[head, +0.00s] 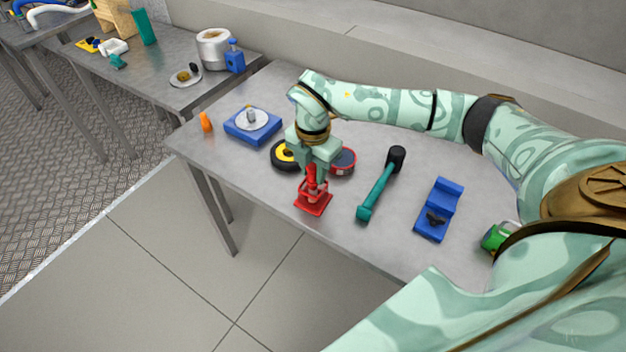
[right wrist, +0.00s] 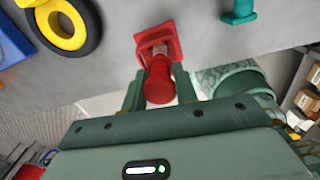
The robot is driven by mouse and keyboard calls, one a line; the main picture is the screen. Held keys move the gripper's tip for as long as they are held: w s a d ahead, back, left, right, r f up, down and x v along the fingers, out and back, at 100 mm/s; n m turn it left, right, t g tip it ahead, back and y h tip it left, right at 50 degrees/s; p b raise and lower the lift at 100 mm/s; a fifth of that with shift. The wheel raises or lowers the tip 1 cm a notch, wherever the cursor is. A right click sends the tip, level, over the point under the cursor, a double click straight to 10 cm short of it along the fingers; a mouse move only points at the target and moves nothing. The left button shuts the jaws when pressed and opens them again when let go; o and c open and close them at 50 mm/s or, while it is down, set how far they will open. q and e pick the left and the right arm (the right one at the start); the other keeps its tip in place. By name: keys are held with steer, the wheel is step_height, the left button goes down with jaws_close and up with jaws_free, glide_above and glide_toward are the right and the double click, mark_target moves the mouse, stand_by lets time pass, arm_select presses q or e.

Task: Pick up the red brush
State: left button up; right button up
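The red brush (head: 313,204) stands upright on the grey table near its front edge, with a square base and an upright handle. My right gripper (head: 311,176) points down over it. In the right wrist view, the brush (right wrist: 158,44) has its red handle between the two fingers of the right gripper (right wrist: 162,78). The fingers look slightly apart from the handle, one on each side. The base rests on the table. My left gripper is not in view.
Close behind are a yellow-hubbed black wheel (head: 280,160) and a round red item (head: 343,162). A teal mallet (head: 378,187) and blue holder (head: 440,208) lie to the right. A blue block with a disc (head: 252,128) and an orange item (head: 206,122) are left.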

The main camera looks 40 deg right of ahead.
steer(key=shift+c, duration=0.7)
step_height(320, 180, up, 10)
steer(key=shift+r+p, duration=0.1)
steer(key=shift+p, duration=1.1)
steer(key=shift+o, duration=0.3)
steer(key=shift+c, duration=0.9)
